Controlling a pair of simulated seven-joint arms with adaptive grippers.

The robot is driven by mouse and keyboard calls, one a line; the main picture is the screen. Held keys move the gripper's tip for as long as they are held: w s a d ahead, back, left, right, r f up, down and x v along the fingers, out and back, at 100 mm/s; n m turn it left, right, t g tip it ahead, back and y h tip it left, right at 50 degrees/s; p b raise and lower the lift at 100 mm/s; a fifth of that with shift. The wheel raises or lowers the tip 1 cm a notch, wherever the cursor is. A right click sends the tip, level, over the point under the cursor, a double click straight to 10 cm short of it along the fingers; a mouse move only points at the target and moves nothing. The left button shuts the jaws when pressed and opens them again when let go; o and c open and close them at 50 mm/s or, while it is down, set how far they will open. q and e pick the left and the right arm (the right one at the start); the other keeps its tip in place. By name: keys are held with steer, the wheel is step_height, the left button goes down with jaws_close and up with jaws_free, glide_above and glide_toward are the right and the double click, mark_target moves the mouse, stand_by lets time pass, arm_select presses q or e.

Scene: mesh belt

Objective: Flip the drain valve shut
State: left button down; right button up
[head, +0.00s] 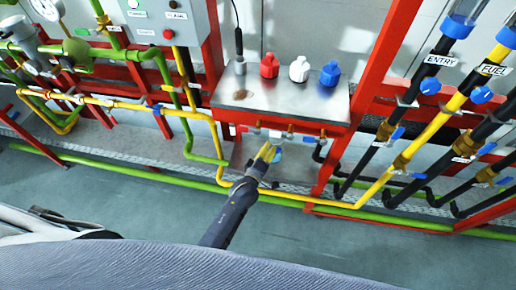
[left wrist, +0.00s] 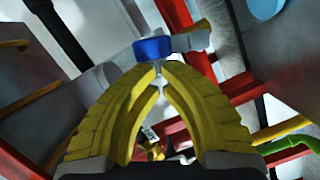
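Under the front edge of the metal shelf, a short pale pipe with valve fittings (head: 275,134) runs along the red frame. A light-blue part (head: 278,155) shows just right of my left fingertips and is partly hidden by them. No drain label is legible there. My left gripper (head: 268,152) has yellow fingers and reaches up to this fitting from below. In the left wrist view, the fingertips (left wrist: 159,68) come together just below a blue part (left wrist: 152,49) on a grey pipe (left wrist: 188,42). Whether they touch it is unclear. My right gripper is not in view.
Red, white and blue bottles (head: 300,69) stand on the metal shelf (head: 285,100) above. The red frame post (head: 330,160) and yellow pipe (head: 330,206) are close on the right and below. Labelled ENTRY and FUEL pipes with blue handles (head: 481,95) stand further right. The floor in front is open.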

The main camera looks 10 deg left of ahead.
mark_target(280, 149)
arm_select(q)
steer(key=shift+d+r, duration=0.25)
steer(key=shift+d, duration=1)
steer(key=shift+d+f, duration=0.15)
steer(key=shift+d, duration=0.4)
steer(key=shift+d+f, duration=0.15)
steer(key=shift+d, duration=0.4)
steer(key=shift+r, duration=0.1)
steer(key=shift+a+r, duration=0.1)
steer(key=shift+r, duration=0.2)
steer(key=s+a+r, duration=0.1)
steer(key=s+r, duration=0.4)
steer(key=s, duration=0.4)
steer(key=shift+s+a+r, duration=0.15)
steer(key=shift+s+r, duration=0.05)
steer(key=shift+s, duration=0.15)
